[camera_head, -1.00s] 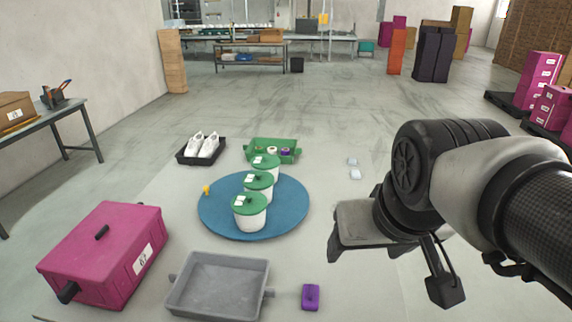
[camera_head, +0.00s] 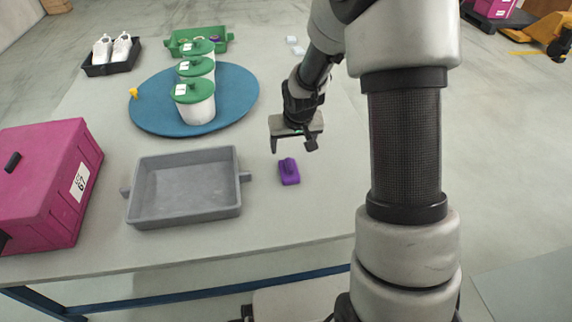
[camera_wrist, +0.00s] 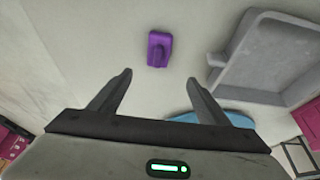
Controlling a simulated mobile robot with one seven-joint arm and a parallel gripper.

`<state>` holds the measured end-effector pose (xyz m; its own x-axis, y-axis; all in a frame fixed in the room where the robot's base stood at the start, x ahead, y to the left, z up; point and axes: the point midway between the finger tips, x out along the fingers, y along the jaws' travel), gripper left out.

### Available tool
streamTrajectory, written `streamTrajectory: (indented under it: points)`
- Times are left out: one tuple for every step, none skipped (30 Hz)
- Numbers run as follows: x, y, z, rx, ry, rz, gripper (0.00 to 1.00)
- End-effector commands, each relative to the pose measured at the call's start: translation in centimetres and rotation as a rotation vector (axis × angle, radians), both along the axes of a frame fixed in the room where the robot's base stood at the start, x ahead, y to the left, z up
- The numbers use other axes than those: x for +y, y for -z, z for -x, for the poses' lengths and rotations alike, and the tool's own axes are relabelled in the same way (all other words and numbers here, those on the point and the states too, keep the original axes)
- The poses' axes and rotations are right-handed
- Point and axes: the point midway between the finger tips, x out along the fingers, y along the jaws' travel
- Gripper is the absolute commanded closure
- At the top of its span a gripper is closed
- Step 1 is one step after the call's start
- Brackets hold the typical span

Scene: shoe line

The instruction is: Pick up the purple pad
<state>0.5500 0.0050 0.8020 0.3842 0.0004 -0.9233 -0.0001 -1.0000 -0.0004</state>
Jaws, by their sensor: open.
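The purple pad (camera_head: 289,172) lies flat on the pale table, to the right of the grey tray, with a small raised grip on top. My gripper (camera_head: 294,145) is open and empty, above and just behind the pad in the head view. In the wrist view the pad (camera_wrist: 160,49) shows whole, ahead of the open fingers (camera_wrist: 158,85) and between their lines. The fingers do not touch it.
The grey tray (camera_head: 146,208) with side handles stands left of the pad. A magenta box (camera_head: 40,180) is at far left. A blue round mat (camera_head: 240,97) holds white tubs with green lids (camera_head: 194,98). A black tray with white shoes (camera_head: 112,50) and a green crate (camera_head: 224,43) stand behind. The table is clear around the pad.

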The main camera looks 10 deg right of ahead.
Motion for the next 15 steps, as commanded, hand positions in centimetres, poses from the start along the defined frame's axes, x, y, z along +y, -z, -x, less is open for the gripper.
streamTrajectory:
  points:
    - [0.0, 1.2, -0.3, 0.004, -0.001, 0.0, 0.3]
    - [0.0, 1.8, -0.5, 0.003, -0.002, 0.001, 0.3]
    - [0.0, 2.7, -0.9, 0.003, -0.001, 0.0, 0.3]
    - [0.0, 3.3, -1.1, 0.004, -0.001, 0.0, 0.3]
    - [0.0, 3.9, -1.3, 0.004, 0.0, 0.0, 0.3]
    - [0.0, 4.7, -1.7, 0.004, 0.0, 0.0, 0.3]
    - [0.0, 5.4, -1.9, 0.004, 0.0, 0.0, 0.3]
    - [0.0, 5.9, -2.2, 0.004, 0.0, 0.0, 0.3]
    - [0.0, 6.7, -2.5, 0.003, -0.001, 0.0, 0.3]
    - [0.0, 7.3, -2.7, 0.004, -0.001, 0.0, 0.3]
    - [0.0, 7.8, -3.0, 0.004, -0.001, 0.002, 0.3]
    - [0.0, 8.4, -3.2, 0.003, -0.001, 0.001, 0.3]
    - [0.0, 8.8, -3.4, 0.003, -0.001, 0.001, 0.3]
    - [0.0, 9.2, -3.6, 0.003, -0.001, 0.001, 0.3]
    - [0.0, 9.5, -3.8, 0.002, 0.0, 0.001, 0.3]
